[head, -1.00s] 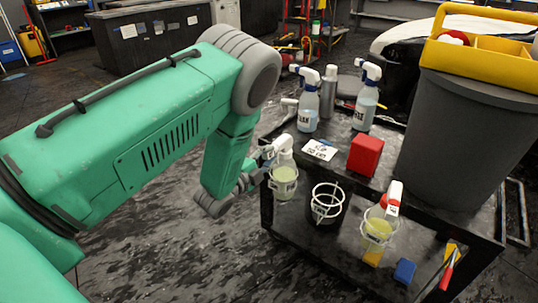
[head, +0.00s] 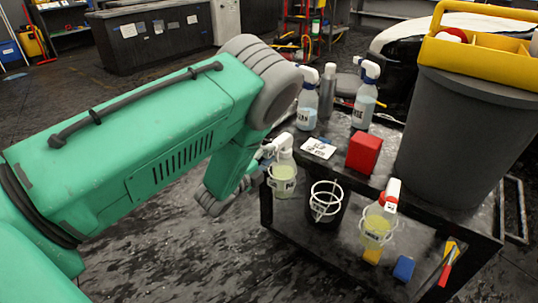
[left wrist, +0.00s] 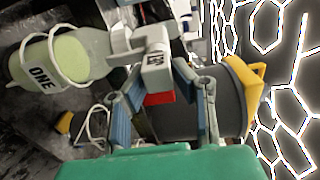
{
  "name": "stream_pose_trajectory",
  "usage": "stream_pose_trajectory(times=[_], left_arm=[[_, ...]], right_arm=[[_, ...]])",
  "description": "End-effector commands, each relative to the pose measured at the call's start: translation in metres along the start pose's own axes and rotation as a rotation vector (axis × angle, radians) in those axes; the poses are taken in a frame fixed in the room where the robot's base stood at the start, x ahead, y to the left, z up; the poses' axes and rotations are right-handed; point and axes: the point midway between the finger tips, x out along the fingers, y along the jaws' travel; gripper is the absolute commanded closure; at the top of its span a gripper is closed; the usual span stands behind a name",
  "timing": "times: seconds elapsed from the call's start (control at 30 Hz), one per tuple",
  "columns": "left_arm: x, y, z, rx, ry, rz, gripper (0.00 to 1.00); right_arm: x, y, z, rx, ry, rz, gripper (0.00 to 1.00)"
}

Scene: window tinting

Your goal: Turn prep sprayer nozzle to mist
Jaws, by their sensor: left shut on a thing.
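A spray bottle (head: 284,188) with pale yellow-green liquid and a white trigger head hangs upright in a white ring holder on the cart's near left side. In the left wrist view the same bottle (left wrist: 68,57) lies sideways in the picture, with its white nozzle end (left wrist: 155,62) carrying a small marking too blurred to read. My left gripper (head: 264,156) is at this nozzle. In the left wrist view its two blue-grey fingers (left wrist: 163,78) flank the nozzle end and are shut on it. My right gripper is out of view.
An empty ring holder (head: 326,203) and a second yellow-green sprayer with a red-and-white head (head: 379,222) hang along the cart's near side. On the cart (head: 288,133) stand blue-topped spray bottles (head: 365,98), a red block (head: 364,153) and a card (head: 318,148). A grey bin (head: 462,140) stands right.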

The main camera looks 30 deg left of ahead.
Motion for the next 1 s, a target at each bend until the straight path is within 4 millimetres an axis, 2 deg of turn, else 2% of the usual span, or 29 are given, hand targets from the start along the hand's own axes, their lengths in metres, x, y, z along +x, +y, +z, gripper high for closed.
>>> stream_pose_trajectory(times=[0.03,0.07,0.47,0.67,0.9,1.0], left_arm=[[-0.001,0.003,0.0,-0.002,-0.002,0.008,0.69],[-0.001,0.003,0.0,-0.002,-0.002,0.008,0.59],[-0.006,0.001,0.0,-0.001,-0.002,0.004,0.59],[-0.038,0.002,0.001,-0.001,-0.003,0.007,0.59],[-0.094,0.003,0.001,-0.001,-0.003,0.01,0.59],[-0.106,0.006,0.0,0.002,0.0,0.016,0.59]], right_arm=[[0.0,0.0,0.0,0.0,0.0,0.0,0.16],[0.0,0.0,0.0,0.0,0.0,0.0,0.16],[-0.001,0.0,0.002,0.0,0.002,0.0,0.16],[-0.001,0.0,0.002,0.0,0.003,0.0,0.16],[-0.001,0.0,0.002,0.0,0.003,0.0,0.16],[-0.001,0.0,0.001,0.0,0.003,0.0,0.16]])
